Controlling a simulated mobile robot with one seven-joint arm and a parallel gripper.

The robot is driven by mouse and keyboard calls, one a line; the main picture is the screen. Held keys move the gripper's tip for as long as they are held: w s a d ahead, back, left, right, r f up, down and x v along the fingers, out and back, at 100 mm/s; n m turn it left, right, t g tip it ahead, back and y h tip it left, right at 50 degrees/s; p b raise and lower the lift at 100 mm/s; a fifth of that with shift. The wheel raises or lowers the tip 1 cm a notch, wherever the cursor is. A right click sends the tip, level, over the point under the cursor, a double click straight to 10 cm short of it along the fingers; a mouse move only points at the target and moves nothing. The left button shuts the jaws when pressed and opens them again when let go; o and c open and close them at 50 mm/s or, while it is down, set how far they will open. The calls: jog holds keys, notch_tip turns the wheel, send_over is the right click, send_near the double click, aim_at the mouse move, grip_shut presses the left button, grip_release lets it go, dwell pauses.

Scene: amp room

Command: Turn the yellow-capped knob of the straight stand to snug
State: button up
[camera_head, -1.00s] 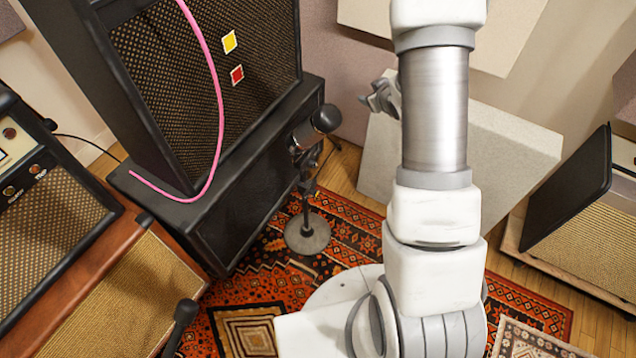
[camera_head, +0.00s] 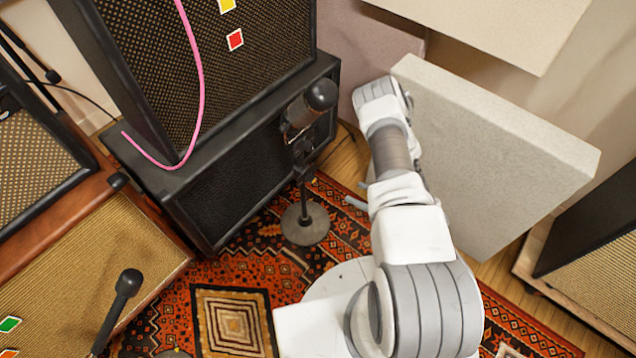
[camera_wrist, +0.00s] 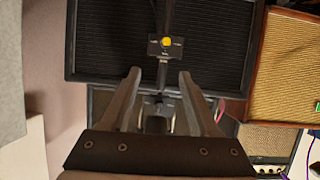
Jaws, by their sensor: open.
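The straight stand (camera_head: 304,190) rises from a round grey base on the patterned rug, with a dark microphone (camera_head: 320,97) at its top. In the wrist view, the yellow-capped knob (camera_wrist: 166,41) sits on a dark clamp (camera_wrist: 152,49) on the stand's pole, in front of a black speaker cabinet. My gripper (camera_wrist: 159,77) is open, its two fingers apart and pointing toward the clamp. The knob appears beyond the fingertips and between their lines, not touched. In the head view, my arm hides most of the gripper, and the yellow cap cannot be made out.
Black speaker cabinets (camera_head: 240,175) stand close behind the stand, with a pink cable (camera_head: 199,90) hanging over them. A pale panel (camera_head: 490,150) leans to the right of my arm. Another microphone (camera_head: 128,283) is at the front left. Rug (camera_head: 245,275) lies open before the stand.

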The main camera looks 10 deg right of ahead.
jog(key=s+f, duration=0.1)
jog(key=b, duration=0.6)
send_near(314, 180)
jog(key=x, duration=0.8)
jog(key=shift+w+a+f, duration=0.1)
jog(key=shift+w+a, duration=0.05)
grip_shut()
